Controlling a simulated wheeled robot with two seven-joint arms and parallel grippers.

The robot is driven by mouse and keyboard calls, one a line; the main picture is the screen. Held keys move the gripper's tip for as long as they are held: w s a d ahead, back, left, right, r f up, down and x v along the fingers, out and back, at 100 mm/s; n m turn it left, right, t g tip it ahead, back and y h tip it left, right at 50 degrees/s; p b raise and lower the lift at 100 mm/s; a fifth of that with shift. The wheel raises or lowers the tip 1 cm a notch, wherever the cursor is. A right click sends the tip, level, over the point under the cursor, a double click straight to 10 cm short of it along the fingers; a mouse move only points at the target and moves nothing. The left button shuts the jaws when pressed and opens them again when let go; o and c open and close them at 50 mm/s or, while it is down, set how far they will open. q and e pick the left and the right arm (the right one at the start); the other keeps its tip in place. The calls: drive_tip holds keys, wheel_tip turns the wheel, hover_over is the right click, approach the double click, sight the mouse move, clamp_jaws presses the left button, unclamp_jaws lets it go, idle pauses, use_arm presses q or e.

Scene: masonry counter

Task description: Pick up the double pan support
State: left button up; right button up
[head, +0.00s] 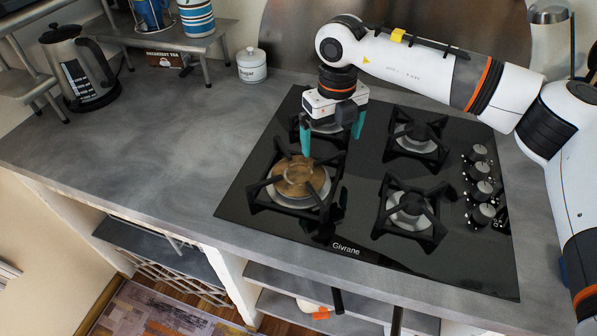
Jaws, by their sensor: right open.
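The double pan support (268,183) is the black metal grate over the left pair of burners on the black gas hob (375,165). A round brass-coloured burner cap shows inside its front half. My right gripper (333,136) points down over the rear half of this support, with its two teal fingers spread apart and nothing seen between them. The gripper hides part of the rear half and the rear burner. I cannot tell whether the fingertips touch the support. My left gripper is out of view.
Two black supports, rear (418,137) and front (412,210), cover the right burners, with several knobs (481,188) at the right edge. A sugar jar (252,66), kettle (78,70) and small shelf (165,38) stand at the back left. The grey counter (160,130) left of the hob is clear.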

sight(330, 156)
drive_tip(key=f, duration=0.1)
drive_tip(key=f+p, duration=0.1)
drive_tip(key=f, duration=0.1)
drive_tip(key=w+f, duration=0.1)
drive_tip(key=f, duration=0.1)
drive_tip(key=shift+d+p, duration=0.15)
drive_tip(key=shift+p, duration=0.2)
drive_tip(key=shift+f, duration=0.3)
drive_tip(key=shift+s, duration=0.1)
drive_tip(key=shift+c, duration=0.5)
drive_tip(key=shift+r, duration=0.1)
drive_tip(key=c, duration=1.3)
